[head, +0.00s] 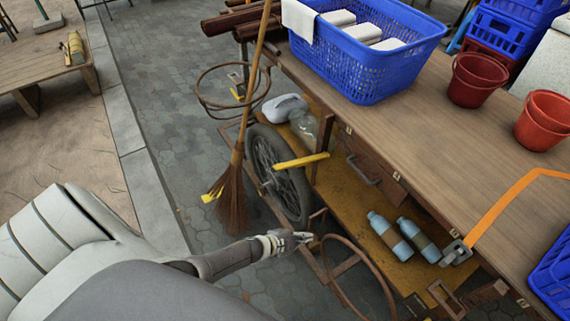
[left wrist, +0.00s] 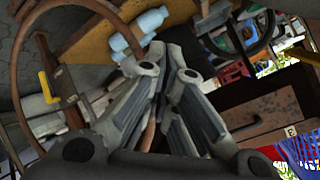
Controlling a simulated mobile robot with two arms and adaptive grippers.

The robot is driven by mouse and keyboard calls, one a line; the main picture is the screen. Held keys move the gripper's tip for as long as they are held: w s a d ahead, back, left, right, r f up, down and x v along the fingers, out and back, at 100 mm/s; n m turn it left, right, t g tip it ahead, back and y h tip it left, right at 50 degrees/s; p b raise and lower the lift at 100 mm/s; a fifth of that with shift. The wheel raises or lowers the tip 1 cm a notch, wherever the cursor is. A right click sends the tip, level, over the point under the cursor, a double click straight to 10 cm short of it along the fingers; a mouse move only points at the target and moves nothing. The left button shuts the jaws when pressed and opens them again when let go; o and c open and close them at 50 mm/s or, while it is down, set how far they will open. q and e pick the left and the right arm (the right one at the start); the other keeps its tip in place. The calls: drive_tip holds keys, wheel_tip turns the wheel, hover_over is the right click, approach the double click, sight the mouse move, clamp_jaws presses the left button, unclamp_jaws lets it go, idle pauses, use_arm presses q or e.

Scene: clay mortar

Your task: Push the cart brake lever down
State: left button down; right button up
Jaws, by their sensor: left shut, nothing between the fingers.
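The cart brake lever appears to be the yellow-handled bar (head: 301,160) in front of the cart wheel (head: 281,172); its right end is raised slightly. A yellow piece that looks like it shows at the left of the left wrist view (left wrist: 46,88). My left gripper (head: 306,238) is shut and empty, low beside the cart, below the lever in the picture and apart from it. Its closed fingers fill the middle of the left wrist view (left wrist: 172,70). My right gripper is not in view.
The wooden cart top (head: 440,150) holds a blue basket (head: 372,70) of white cloths and red buckets (head: 473,80). Blue bottles (head: 388,238) lie on the lower shelf. A broom (head: 233,195) and rusty hoops (head: 350,275) flank the wheel.

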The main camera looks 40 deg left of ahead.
use_arm(q)
drive_tip(key=w+d+r+m+g+h+b, duration=0.4)
drive_tip(key=w+r+m+h+b, duration=0.15)
drive_tip(key=w+r+m, duration=0.85)
drive_tip(key=a+r+m+g+y+b, duration=0.1)
drive_tip(key=a+r+m+y, duration=0.1)
drive_tip(key=a, duration=0.4)
drive_tip(key=s+a+r+m+g+y+b, duration=0.1)
drive_tip(key=a+r+m+g+y+b, duration=0.1)
drive_tip(key=a, duration=0.5)
drive_tip(key=a+r+m+g+y+b, duration=0.2)
drive_tip(key=a+r+m+y, duration=0.2)
drive_tip(key=a, duration=0.3)
drive_tip(key=shift+s+a+r+m+y, duration=0.1)
drive_tip(key=shift+s+m+y, duration=0.1)
drive_tip(key=shift+y, duration=0.2)
drive_tip(key=shift+s+a+m+y, duration=0.1)
drive_tip(key=shift+m+y, duration=0.1)
drive_tip(key=shift+y, duration=0.15)
drive_tip(key=shift+a+r, duration=0.25)
drive_tip(key=shift+a, duration=0.1)
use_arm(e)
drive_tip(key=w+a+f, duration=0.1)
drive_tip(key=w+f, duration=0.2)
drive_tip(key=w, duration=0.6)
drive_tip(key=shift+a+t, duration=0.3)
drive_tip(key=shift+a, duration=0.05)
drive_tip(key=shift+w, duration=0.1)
